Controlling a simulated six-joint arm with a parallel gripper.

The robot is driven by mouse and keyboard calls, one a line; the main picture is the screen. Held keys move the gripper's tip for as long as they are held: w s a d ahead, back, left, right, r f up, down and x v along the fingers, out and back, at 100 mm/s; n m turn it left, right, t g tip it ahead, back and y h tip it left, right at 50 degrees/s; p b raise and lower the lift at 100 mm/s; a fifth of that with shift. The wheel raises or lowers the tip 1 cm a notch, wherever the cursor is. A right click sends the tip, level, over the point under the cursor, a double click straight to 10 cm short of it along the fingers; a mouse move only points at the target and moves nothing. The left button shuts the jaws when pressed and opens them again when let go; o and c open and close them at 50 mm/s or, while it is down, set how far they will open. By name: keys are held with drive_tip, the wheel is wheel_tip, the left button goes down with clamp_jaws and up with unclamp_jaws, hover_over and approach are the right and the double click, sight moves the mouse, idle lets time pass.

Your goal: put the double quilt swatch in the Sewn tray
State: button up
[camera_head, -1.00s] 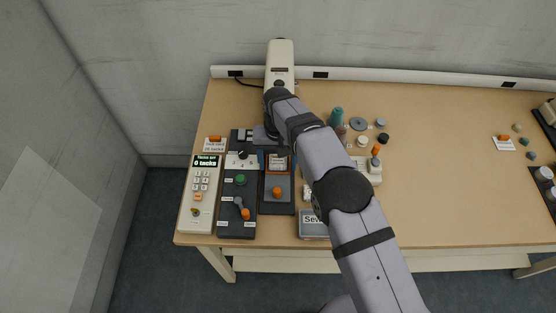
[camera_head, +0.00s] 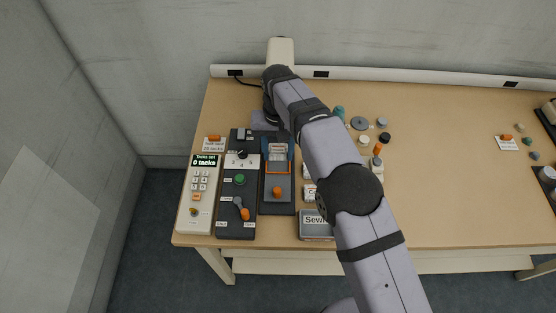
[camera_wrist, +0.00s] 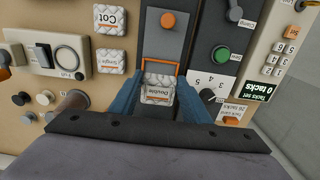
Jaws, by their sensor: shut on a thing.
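The double quilt swatch (camera_wrist: 157,97), a pale quilted pad with a "Double" label, is between the blue fingers of my gripper (camera_wrist: 158,98) in the wrist view. In the head view my gripper (camera_head: 278,152) holds the swatch (camera_head: 278,148) at the far end of an orange frame (camera_head: 278,172) on a dark panel. I cannot tell whether the swatch touches the frame or is lifted clear. The grey Sewn tray (camera_head: 316,236) lies near the table's front edge, right of the panel. Its label is partly hidden by my arm.
Swatches marked Cot (camera_wrist: 110,19) and Single (camera_wrist: 109,61) lie beside the panel. A dark control panel (camera_head: 238,215) with green button and lever, and a keypad reading 0 tacks (camera_head: 201,195), stand left. A cream machine (camera_head: 280,50) is behind. Spools and knobs lie right.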

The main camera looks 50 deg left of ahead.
sight(279, 155)
wheel_tip(279, 155, up, 5)
drive_tip(key=shift+f, duration=0.1)
drive_tip(key=shift+d, duration=0.15)
drive_tip(key=s+d+f+b, duration=0.1)
drive_tip(key=s+d, duration=0.2)
drive_tip(key=d, duration=0.8)
drive_tip(key=s+d+b, duration=0.2)
drive_tip(key=s+d, duration=0.1)
drive_tip(key=d, duration=0.7)
drive_tip(key=shift+w+d+f+p, duration=0.1)
drive_tip(key=shift+f+p, duration=0.35)
drive_tip(key=shift+f, duration=2.15)
drive_tip(key=shift+d+f+p, duration=0.1)
drive_tip(key=shift+f+p, duration=0.3)
drive_tip(key=shift+f, duration=2.2)
